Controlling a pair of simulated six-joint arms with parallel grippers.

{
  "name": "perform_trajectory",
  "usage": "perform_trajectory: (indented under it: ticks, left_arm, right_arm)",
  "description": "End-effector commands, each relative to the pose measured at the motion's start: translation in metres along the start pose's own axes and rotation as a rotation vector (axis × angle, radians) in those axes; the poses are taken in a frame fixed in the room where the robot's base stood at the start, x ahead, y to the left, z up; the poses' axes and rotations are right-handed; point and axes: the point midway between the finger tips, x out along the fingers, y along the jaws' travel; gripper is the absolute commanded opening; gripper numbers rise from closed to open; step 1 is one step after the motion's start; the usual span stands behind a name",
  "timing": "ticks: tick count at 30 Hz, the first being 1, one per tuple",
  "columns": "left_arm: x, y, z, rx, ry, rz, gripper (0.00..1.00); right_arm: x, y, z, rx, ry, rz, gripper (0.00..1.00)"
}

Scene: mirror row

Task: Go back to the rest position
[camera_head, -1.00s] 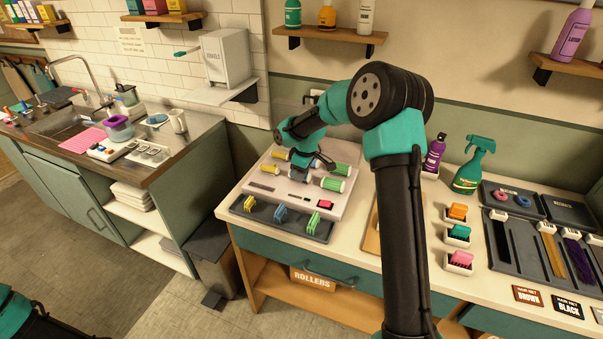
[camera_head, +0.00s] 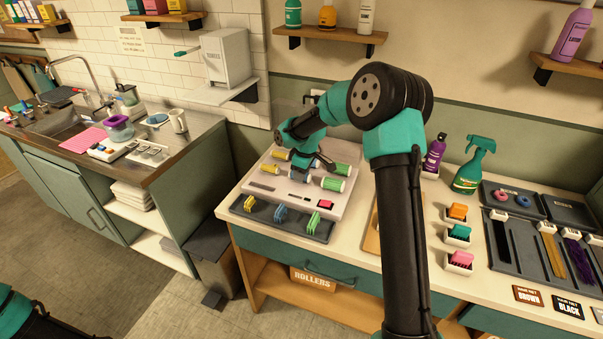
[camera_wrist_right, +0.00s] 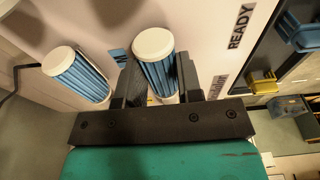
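My right arm reaches over the counter, and its gripper (camera_head: 316,165) is low among the rollers on the white roller unit (camera_head: 258,178). In the right wrist view, a blue roller with a white cap (camera_wrist_right: 155,62) stands between the two dark fingers (camera_wrist_right: 158,88). The fingers lie close on both sides; whether they press on it cannot be told. A second blue roller (camera_wrist_right: 77,74) stands outside the fingers, to the left. In the head view the gripper hides most of the blue rollers. Part of my left arm shows at the lower left corner; its gripper is out of view.
Yellow rollers (camera_head: 270,169) and green rollers (camera_head: 331,183) stand on either side of the gripper. A dark tray (camera_head: 264,216) with yellow, blue and green clips lies in front. A spray bottle (camera_head: 470,170) and a purple bottle (camera_head: 434,153) stand right of my arm.

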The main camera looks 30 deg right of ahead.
Motion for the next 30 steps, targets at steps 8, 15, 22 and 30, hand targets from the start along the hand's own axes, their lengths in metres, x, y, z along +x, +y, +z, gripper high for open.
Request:
perform_trajectory:
  ticks: [8, 15, 22, 30]
  left_arm:
    - [0.0, 0.0, 0.0, 0.0, 0.0, 0.0, 0.35]
    - [0.0, 0.0, 0.0, 0.0, 0.0, 0.0, 0.35]
    - [0.0, 0.0, 0.0, 0.0, 0.0, 0.0, 0.35]
    - [0.0, 0.0, 0.0, 0.0, 0.0, 0.0, 0.35]
  right_arm:
    - [-0.0002, 0.0, -0.0001, 0.0, 0.0, 0.0, 0.57]
    - [-0.0001, 0.0, 0.0, 0.0, 0.0, 0.0, 0.65]
    - [-0.0001, 0.0, 0.0, 0.0, 0.0, 0.0, 0.8]
    - [-0.0025, 0.0001, -0.0004, 0.0, 0.0, 0.0, 0.8]
